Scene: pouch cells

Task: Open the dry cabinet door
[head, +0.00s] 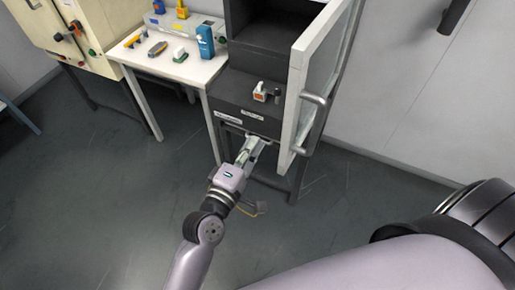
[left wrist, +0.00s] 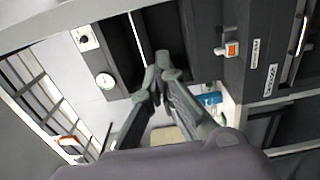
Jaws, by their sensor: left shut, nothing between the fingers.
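The dry cabinet (head: 262,62) is dark grey and stands right of a white table in the head view. Its door (head: 318,75), white-framed with a clear pane, stands swung wide open toward the right, showing the dark inside. A grey bar handle (head: 314,99) is on the door's outer face. My left gripper (head: 249,146) is just below the cabinet's front, left of the door and apart from the handle. In the left wrist view my left gripper (left wrist: 163,66) has its fingers together with nothing between them. My right gripper is not in view.
A white table (head: 180,66) left of the cabinet carries a blue bottle (head: 205,41) and several small items. An orange and white switch (head: 260,92) sits on the cabinet's front. A beige cabinet (head: 83,25) stands far left. The floor in front is clear.

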